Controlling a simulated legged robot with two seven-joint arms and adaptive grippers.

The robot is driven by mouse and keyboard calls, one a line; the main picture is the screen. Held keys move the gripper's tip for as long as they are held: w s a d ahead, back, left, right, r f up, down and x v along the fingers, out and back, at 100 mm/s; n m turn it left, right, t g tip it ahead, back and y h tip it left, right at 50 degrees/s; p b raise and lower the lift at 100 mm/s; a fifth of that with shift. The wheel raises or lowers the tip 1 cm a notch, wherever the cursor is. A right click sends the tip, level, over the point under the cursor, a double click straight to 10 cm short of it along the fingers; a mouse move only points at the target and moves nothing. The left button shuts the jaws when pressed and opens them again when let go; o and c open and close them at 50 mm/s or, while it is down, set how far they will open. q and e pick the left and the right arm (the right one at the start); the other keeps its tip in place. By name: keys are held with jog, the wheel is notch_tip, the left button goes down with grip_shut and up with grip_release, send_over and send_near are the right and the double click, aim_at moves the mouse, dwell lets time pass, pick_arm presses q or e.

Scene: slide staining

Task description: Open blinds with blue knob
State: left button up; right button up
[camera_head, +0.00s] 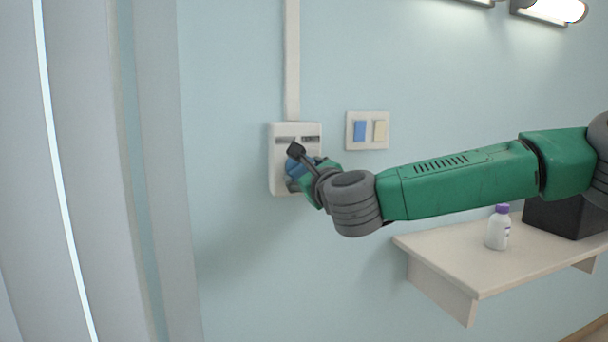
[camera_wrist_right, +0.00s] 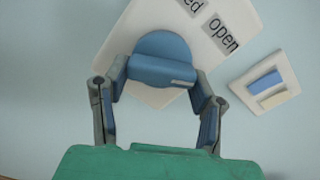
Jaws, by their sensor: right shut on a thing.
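A white control box (camera_head: 283,183) is fixed on the wall, with two dark labels along its top. The wrist view shows the box (camera_wrist_right: 150,25) too, with one label reading "open" and another ending in "ed". The blue knob (camera_wrist_right: 163,62) sits on the box, with a pale mark near its rim. My right gripper (camera_head: 299,168) is at the knob, which it partly hides in the head view. In the wrist view my right gripper (camera_wrist_right: 160,80) has its fingers on either side of the knob, shut on it. Vertical blinds (camera_head: 80,170) stand at the left. My left gripper is out of view.
A switch plate (camera_head: 367,142) with a blue and a cream switch is right of the box. A wall shelf (camera_head: 450,255) below my right arm holds a white bottle (camera_head: 498,232) with a purple cap and a black box (camera_head: 565,215).

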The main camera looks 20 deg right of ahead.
jog(key=o, duration=1.2)
jog(key=shift+f, duration=0.55)
jog(key=shift+c, duration=0.2)
jog(key=shift+r, duration=0.15)
jog(key=shift+d+r, duration=0.1)
jog(key=s, duration=1.1)
jog(key=shift+s+d, duration=0.25)
jog(key=shift+s, duration=0.15)
